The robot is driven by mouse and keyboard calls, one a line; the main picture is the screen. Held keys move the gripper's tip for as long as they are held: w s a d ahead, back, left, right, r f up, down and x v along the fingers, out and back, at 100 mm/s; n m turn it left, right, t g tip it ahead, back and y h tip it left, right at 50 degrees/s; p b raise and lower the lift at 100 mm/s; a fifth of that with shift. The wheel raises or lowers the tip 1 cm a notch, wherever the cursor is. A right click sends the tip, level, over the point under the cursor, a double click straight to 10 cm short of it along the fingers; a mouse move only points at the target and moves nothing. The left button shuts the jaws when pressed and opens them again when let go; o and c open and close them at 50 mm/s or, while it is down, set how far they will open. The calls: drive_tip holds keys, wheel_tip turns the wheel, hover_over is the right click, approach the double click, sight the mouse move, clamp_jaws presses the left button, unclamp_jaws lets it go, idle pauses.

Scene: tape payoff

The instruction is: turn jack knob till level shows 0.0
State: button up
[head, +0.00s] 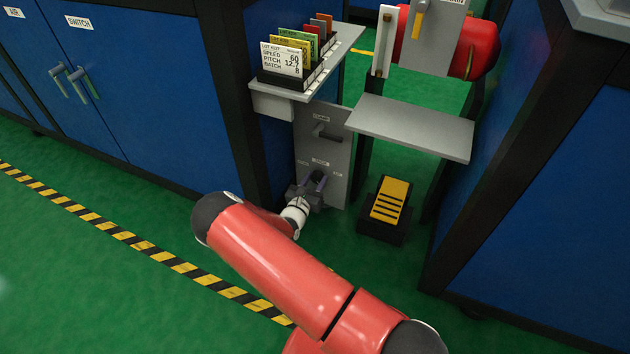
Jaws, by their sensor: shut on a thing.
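My gripper (316,184) is at the lower part of a grey upright panel (336,150), low between the blue cabinets. Its two fingers are closed around the jack knob, which is mostly hidden by the fingers and my wrist. A small label sits on the panel just above the fingers, too small to read surely.
A rack of coloured cards (284,60) stands on a grey shelf (340,46) above the panel. A grey plate (412,128) juts out at right, above a yellow-topped black pedal (390,202) on the floor. A red roll (476,50) is at upper right. Green floor is open at left.

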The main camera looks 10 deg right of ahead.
drive_tip(key=shift+f, duration=0.1)
drive_tip(key=o, duration=1)
drive_tip(key=v, duration=0.8)
drive_tip(key=shift+p, duration=0.3)
drive_tip(key=shift+w+d, duration=0.1)
